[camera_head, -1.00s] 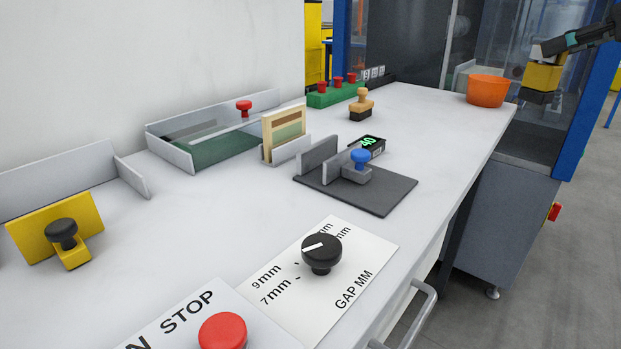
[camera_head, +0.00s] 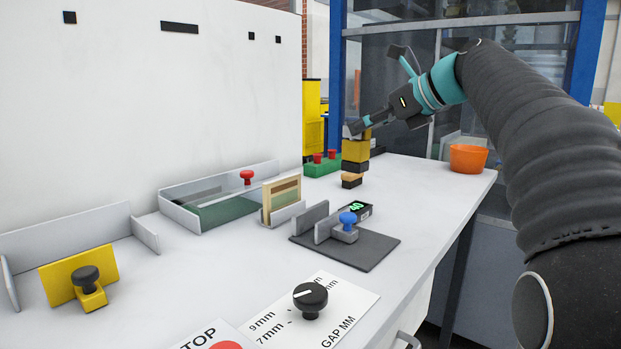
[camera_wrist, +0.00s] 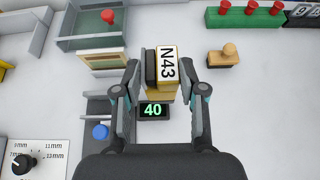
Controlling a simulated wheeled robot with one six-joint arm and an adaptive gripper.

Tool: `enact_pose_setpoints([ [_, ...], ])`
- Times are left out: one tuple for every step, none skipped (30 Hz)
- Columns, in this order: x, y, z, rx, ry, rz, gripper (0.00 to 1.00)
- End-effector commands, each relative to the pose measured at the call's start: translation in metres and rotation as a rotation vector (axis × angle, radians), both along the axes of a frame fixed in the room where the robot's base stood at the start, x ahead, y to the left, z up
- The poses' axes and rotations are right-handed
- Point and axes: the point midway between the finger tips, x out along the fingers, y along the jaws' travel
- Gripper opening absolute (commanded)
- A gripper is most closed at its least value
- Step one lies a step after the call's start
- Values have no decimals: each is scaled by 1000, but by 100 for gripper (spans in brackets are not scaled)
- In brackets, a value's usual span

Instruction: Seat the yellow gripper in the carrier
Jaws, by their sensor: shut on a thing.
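My gripper (camera_head: 358,126) is shut on a yellow block with a black pad, which I take to be the yellow gripper (camera_head: 355,149). In the wrist view it sits between my fingertips, with a white N43 label (camera_wrist: 167,66) facing up. It is held above the table, in the head view in front of a wooden-handled stamp (camera_head: 351,180). Nothing is clearly marked as the carrier. A grey fixture with upright plates and a blue knob (camera_head: 347,218) stands on a dark base plate (camera_head: 372,251).
A green 40 display (camera_wrist: 152,110) lies beside the dark plate. An orange bowl (camera_head: 468,158) is at the far right. The table's right side has free room.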

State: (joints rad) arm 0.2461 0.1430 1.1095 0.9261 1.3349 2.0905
Motion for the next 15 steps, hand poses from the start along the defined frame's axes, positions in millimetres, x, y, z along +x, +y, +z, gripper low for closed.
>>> enact_pose_setpoints([
  [0, 13, -6, 0, 2, 6, 0],
  [0, 19, -10, 0, 3, 7, 0],
  [2, 27, -15, 0, 2, 6, 0],
  [3, 33, -18, 0, 3, 7, 0],
  [3, 39, -22, 0, 2, 6, 0],
  [4, 46, -26, 0, 2, 6, 0],
  [5, 52, -29, 0, 2, 7, 0],
  [6, 57, -33, 1, 2, 6, 0],
  [7, 64, -37, 0, 2, 6, 0],
  [8, 68, -40, 0, 2, 5, 0],
  [8, 71, -42, 0, 2, 5, 0],
  [9, 76, -44, -1, 1, 4, 0],
  [9, 78, -46, -1, 0, 4, 0],
  [10, 80, -47, 0, 1, 3, 0],
  [10, 81, -49, -1, 1, 2, 0],
])
